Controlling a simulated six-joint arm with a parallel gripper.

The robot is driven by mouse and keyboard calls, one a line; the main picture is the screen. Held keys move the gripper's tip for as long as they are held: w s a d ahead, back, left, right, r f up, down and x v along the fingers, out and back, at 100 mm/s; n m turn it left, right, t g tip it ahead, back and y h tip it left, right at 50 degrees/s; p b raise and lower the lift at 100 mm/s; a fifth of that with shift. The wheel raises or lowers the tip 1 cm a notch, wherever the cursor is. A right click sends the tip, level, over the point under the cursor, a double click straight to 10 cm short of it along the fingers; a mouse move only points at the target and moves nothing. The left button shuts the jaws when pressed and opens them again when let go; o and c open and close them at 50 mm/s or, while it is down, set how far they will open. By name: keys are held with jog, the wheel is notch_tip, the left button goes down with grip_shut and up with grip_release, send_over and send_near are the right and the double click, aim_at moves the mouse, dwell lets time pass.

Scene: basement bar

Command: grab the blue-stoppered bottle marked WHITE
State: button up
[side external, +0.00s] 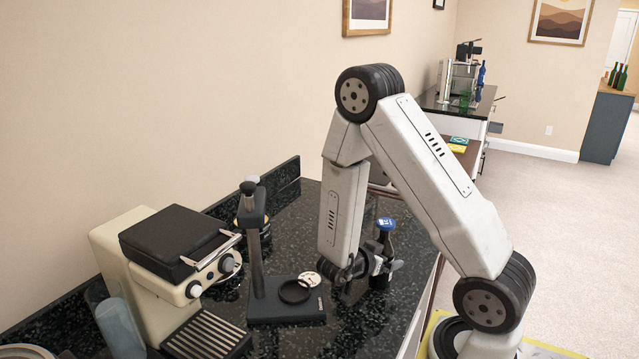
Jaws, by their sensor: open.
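A dark bottle (378,268) with a blue stopper (386,224) stands on the black speckled counter (390,318). It appears upright, and any marking on its body cannot be read from here. Part of the bottle's lower body is hidden by the gripper.
A black stand with a column and ring (254,250) is just left of my gripper. A cream espresso machine (165,260) and a clear bluish cup (118,328) are farther left. A wall bounds the back; the counter's front edge is close on the right.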

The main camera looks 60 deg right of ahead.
aim_at(389, 221)
jog(key=shift+c, duration=0.2)
dwell(0.3)
grip_shut()
jog(key=shift+r, duration=0.15)
jog(key=shift+r, duration=4.85)
